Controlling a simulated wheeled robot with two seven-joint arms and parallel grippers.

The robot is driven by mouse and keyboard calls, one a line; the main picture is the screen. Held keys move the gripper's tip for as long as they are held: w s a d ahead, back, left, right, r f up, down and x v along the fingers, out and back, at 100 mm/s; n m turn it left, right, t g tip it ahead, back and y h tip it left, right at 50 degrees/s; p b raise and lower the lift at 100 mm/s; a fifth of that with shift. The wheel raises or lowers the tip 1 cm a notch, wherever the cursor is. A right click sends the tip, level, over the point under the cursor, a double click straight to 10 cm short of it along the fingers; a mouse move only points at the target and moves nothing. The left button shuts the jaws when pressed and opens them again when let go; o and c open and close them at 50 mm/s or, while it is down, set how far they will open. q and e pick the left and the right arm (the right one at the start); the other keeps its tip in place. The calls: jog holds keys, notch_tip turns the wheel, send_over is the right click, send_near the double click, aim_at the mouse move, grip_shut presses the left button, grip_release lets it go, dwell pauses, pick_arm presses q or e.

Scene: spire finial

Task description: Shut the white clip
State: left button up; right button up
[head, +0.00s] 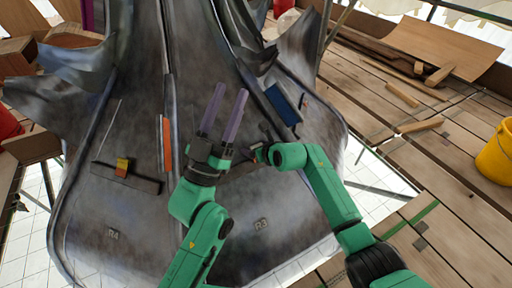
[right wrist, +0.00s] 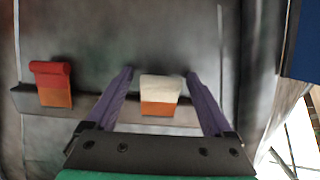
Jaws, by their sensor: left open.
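The white clip (right wrist: 161,88) shows in the right wrist view, with a pale top part over an orange lower part (right wrist: 158,108), on a dark bar across the metal sheet. My right gripper (right wrist: 158,73) is open, with one purple finger on each side of the clip and gaps between. I cannot tell whether the fingers reach around it in depth. In the head view my right gripper (head: 250,152) is low over the sheet, and the white clip cannot be made out there. My left gripper (head: 230,91) is open and empty, its purple fingers pointing up the picture.
A red clip (right wrist: 52,83) with an orange lower part sits left on the same bar. A yellow and orange clip (head: 122,167) sits on another bar at the left. A blue panel (head: 283,104) lies right of the grippers. A yellow bucket (head: 496,152) stands on the planks.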

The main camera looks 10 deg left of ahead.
jog(key=shift+d+r, duration=0.1)
jog(key=shift+s+d+r+p, duration=0.25)
jog(key=shift+s+r+p, duration=0.15)
jog(key=shift+p, duration=0.1)
pick_arm(q)
notch_tip(320, 180, down, 18)
jog(key=d+n+g+y+p, duration=0.1)
jog(key=d+n+g+y, duration=0.15)
jog(key=g, duration=0.35)
pick_arm(e)
jog(key=shift+v, duration=0.75)
jog(key=shift+s+d+r+p, duration=0.3)
jog(key=shift+s+r+p, duration=0.05)
jog(key=shift+s+p, duration=0.1)
pick_arm(q)
jog(key=s+f+g+p, duration=0.4)
jog(key=s+f+g, duration=0.3)
jog(key=s+f, duration=0.4)
notch_tip(320, 180, down, 3)
jog(key=shift+s+d+r+m+y+p, duration=0.1)
jog(key=shift+s+d+m+y+p, duration=0.25)
jog(key=shift+d+y, duration=0.1)
pick_arm(e)
jog(key=v, duration=1)
jog(key=shift+s, duration=0.2)
